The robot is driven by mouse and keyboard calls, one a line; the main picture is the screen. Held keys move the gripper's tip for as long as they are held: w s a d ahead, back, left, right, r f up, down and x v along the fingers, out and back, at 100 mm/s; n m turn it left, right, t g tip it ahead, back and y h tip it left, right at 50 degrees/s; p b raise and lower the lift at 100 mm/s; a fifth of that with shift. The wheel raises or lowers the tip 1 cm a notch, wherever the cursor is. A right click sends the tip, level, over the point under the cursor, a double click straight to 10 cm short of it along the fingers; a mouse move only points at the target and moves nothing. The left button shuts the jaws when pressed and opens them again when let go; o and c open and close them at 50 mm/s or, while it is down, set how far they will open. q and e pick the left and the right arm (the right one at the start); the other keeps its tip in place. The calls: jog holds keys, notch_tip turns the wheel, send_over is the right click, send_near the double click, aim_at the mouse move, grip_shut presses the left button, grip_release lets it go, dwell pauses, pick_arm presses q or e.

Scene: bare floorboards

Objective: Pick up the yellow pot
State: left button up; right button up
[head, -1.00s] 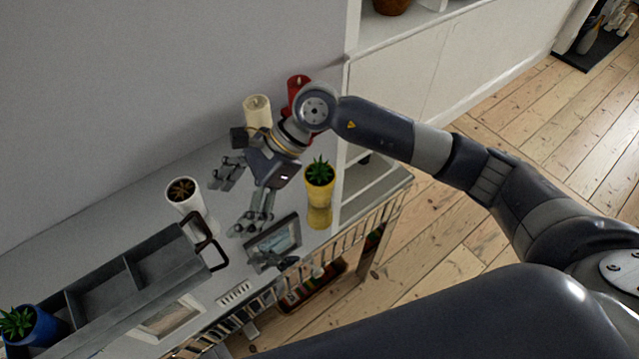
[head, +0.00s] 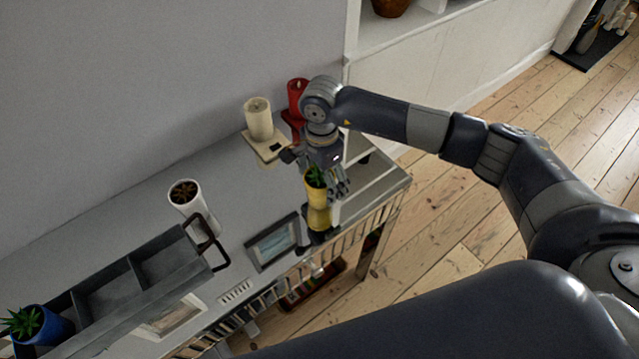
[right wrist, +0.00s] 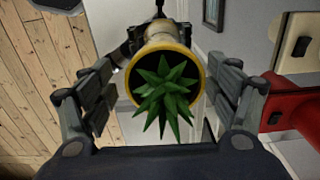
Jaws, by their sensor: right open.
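Gaps show between the fingers and the pot, and I see no firm grip.
A cream candle (head: 258,119) and a red candle (head: 297,96) stand behind the gripper. A picture frame (head: 272,243) lies left of the pot. A white pot (head: 190,199), grey divided tray (head: 135,285) and blue pot (head: 50,329) are further left.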

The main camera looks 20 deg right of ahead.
jog(key=f, duration=0.2)
jog(key=f+p, duration=0.1)
jog(key=f, duration=0.1)
jog(key=shift+w+a+f, duration=0.1)
jog(key=shift+w+a, duration=0.1)
jog(key=c, duration=1.5)
